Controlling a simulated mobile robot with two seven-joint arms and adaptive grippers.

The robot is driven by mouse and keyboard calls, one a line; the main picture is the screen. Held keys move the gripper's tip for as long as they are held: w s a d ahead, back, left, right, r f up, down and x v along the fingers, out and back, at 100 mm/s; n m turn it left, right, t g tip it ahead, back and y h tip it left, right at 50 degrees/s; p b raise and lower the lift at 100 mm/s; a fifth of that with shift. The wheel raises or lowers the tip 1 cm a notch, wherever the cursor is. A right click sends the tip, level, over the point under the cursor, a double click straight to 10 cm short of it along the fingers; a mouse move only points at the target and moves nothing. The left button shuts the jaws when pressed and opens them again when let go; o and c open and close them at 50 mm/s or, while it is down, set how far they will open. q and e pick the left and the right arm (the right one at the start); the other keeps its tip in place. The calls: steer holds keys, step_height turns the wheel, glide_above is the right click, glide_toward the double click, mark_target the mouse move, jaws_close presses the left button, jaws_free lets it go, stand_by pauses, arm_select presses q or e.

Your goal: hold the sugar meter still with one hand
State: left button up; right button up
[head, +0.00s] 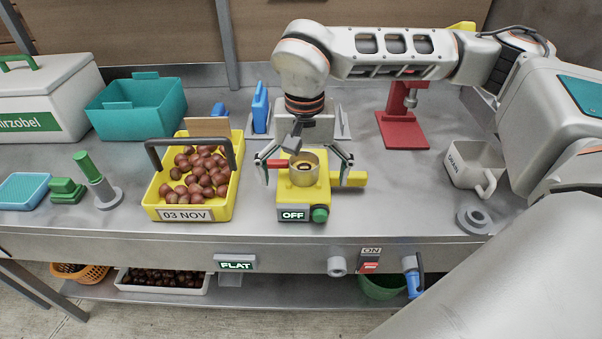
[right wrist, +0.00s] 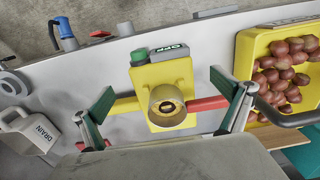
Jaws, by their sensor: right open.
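The sugar meter (head: 296,205) is a yellow box on the steel bench, with an OFF display, a green knob and a round metal cup on top. A red bar and a yellow bar stick out from its sides. It also shows in the right wrist view (right wrist: 178,75). My right gripper (head: 305,168) is open above the meter, one finger to each side, near the two bars. In the right wrist view the fingers (right wrist: 168,112) stand apart from the box; whether they touch the bars I cannot tell. My left gripper is not in view.
A yellow crate (head: 186,214) of chestnuts labelled 03 NOV stands close left of the meter. Behind are a blue upright item (head: 260,107) and a red stand (head: 402,130). A DRAIN jug (head: 467,165) is at right. Bare bench lies between the meter and the jug.

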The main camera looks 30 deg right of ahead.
mark_target(304, 196)
step_height(304, 196, down, 6)
steer(key=shift+s, duration=0.1)
steer(key=shift+a+f, duration=0.1)
steer(key=shift+f, duration=0.55)
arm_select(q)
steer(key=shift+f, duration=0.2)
arm_select(e)
steer(key=c, duration=1.3)
steer(key=shift+o, duration=0.2)
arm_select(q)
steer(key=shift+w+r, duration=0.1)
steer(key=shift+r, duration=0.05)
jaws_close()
